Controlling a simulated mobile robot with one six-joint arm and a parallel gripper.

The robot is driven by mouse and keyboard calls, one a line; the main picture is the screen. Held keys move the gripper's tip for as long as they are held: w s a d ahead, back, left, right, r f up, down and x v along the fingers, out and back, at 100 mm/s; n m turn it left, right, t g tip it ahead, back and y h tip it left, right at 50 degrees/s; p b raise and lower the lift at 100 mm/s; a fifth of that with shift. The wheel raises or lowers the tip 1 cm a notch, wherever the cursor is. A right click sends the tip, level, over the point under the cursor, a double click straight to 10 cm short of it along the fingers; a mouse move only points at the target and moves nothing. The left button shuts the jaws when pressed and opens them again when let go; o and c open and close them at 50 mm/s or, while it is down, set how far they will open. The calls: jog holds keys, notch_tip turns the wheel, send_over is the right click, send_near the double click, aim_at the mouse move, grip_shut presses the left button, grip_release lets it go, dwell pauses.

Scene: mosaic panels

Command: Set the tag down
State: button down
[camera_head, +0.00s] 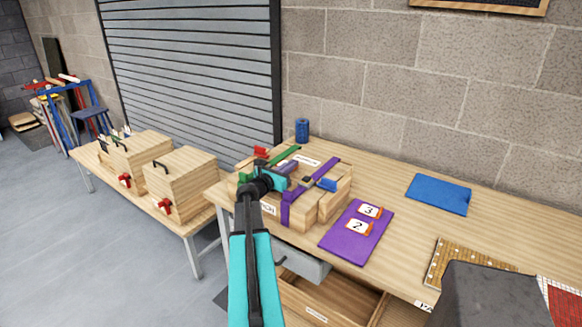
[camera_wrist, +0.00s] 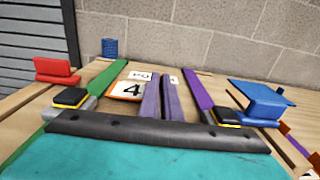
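My gripper (camera_wrist: 163,90) is over the strapped wooden box (camera_head: 325,208) on the bench. Its two purple-grey fingers are nearly together, with a narrow gap. A white tag marked 4 with orange edges (camera_wrist: 128,90) is at the left finger, and the gripper appears shut on its edge. The contact itself is hidden behind the finger. In the head view I cannot make out this tag; my gripper (camera_head: 285,168) covers part of the box. Two more tags, 3 (camera_head: 370,211) and 2 (camera_head: 358,226), lie on a purple board (camera_head: 345,245) to the right.
A green strap (camera_head: 284,156) and a purple strap (camera_head: 327,167) cross the box, with red (camera_wrist: 57,70) and blue (camera_wrist: 258,103) levers beside the gripper. A blue mat (camera_head: 438,193) lies farther right. A blue cylinder (camera_head: 302,130) stands behind. The open drawer (camera_head: 325,300) is below.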

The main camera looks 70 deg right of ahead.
jog(key=shift+f, duration=0.45)
jog(key=c, duration=2)
grip_release()
jog(key=shift+a+f, duration=0.1)
jog(key=shift+a, duration=0.05)
jog(key=shift+r+p, duration=0.55)
jog(key=shift+r, duration=0.05)
jog(key=shift+w+a+f, duration=0.1)
jog(key=shift+a, duration=0.15)
jog(key=b+v, duration=0.1)
jog(key=v, duration=0.2)
jog(key=b+v, duration=0.1)
jog(key=v, duration=0.3)
jog(key=b+v, duration=0.1)
jog(key=v, duration=0.2)
jog(key=shift+a+r, duration=0.35)
jog(key=shift+r, duration=0.05)
jog(key=shift+w+a, duration=0.15)
jog(key=shift+a, duration=0.1)
